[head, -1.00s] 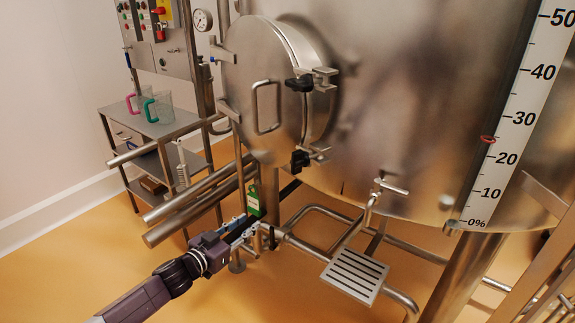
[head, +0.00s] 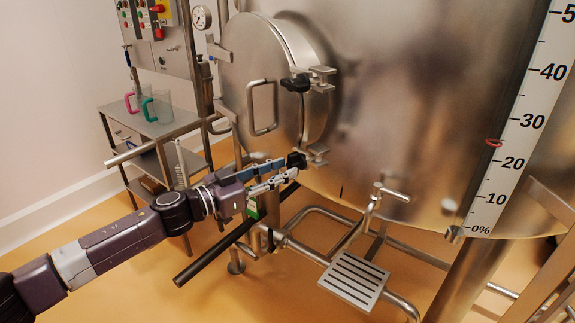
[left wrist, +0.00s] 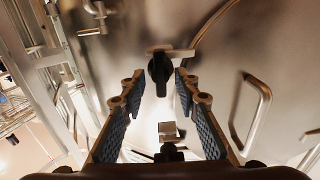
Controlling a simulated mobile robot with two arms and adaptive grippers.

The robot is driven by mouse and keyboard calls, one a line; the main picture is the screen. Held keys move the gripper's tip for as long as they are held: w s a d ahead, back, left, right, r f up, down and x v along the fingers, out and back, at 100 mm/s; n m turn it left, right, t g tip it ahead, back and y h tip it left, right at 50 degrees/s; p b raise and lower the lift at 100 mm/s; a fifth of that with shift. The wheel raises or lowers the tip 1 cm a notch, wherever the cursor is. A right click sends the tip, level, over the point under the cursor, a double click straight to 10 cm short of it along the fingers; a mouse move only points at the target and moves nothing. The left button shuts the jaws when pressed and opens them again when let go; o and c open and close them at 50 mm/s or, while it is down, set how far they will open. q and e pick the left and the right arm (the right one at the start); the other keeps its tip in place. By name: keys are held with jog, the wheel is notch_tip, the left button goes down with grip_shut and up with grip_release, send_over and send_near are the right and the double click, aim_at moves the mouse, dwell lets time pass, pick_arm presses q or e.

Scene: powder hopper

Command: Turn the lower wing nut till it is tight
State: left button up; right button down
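The lower wing nut (head: 296,160) is black and sits on a steel clamp at the lower right edge of the round hatch door (head: 262,85). My left gripper (head: 288,167) is open, its fingertips right at this nut in the head view. In the left wrist view, the black wing nut (left wrist: 160,68) shows between and just beyond the spread fingers (left wrist: 160,88), with a visible gap on each side. The upper wing nut (head: 297,83) is on its own clamp above; it shows low in the upside-down wrist view (left wrist: 170,152). My right gripper is not in view.
A loop handle (head: 263,107) stands out from the door, left of the nuts. An outlet valve (head: 378,200) and a slotted step (head: 354,280) are below right. A steel cart (head: 150,125) with jugs stands left. A green tag (head: 252,208) hangs below my gripper.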

aim_at(294, 165)
pick_arm(q)
jog(key=shift+x, duration=1.15)
jog(key=shift+c, duration=0.4)
grip_shut()
